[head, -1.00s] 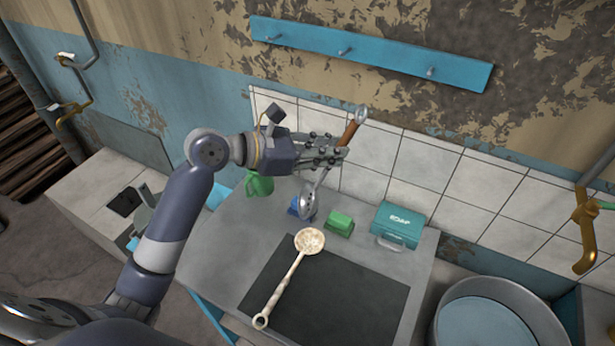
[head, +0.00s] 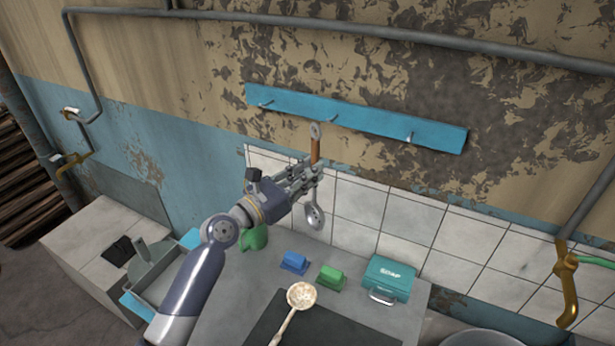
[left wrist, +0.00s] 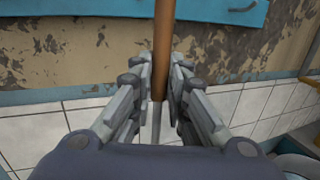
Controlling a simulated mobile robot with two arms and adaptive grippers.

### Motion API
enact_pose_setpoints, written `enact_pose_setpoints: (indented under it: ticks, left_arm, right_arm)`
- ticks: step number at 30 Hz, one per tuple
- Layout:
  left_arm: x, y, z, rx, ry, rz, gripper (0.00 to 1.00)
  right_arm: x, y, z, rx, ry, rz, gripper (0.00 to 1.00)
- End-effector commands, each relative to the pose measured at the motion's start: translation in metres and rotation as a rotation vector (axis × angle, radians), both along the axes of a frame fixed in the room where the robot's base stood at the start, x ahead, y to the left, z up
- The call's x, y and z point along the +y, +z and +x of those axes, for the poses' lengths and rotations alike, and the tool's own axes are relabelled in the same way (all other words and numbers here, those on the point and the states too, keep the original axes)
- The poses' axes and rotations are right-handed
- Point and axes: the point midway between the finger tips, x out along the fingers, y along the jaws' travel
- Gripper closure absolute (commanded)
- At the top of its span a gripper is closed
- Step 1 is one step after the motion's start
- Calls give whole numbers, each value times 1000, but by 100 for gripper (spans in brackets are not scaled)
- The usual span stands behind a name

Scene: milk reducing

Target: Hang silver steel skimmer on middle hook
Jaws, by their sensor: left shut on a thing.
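The silver skimmer (head: 315,215) has a steel bowl, a brown handle part and a metal eye at its top end. My left gripper (head: 312,172) is shut on the skimmer and holds it nearly upright, eye up and bowl down, in front of the wall. In the left wrist view the brown handle (left wrist: 163,45) stands between the fingers of my left gripper (left wrist: 161,95). The blue hook rack (head: 380,124) is on the wall with three hooks. The eye is just below and left of the middle hook (head: 332,118), apart from it. My right gripper is not in view.
A pale ladle (head: 301,296) lies partly on a dark mat (head: 345,325) on the counter. A blue block (head: 294,262), a green block (head: 331,278), a teal soap box (head: 388,279) and a green mug (head: 254,237) stand near the wall. A pipe runs above the rack.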

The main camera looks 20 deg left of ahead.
Motion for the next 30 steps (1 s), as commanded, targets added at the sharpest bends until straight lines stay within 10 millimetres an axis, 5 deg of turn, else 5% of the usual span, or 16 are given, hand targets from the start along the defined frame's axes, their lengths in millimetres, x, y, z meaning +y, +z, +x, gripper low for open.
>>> enact_pose_setpoints:
  ticks: [30]
  left_arm:
    - [-12, -7, 60, -1, -1, 0, 100]
  right_arm:
    - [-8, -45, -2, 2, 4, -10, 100]
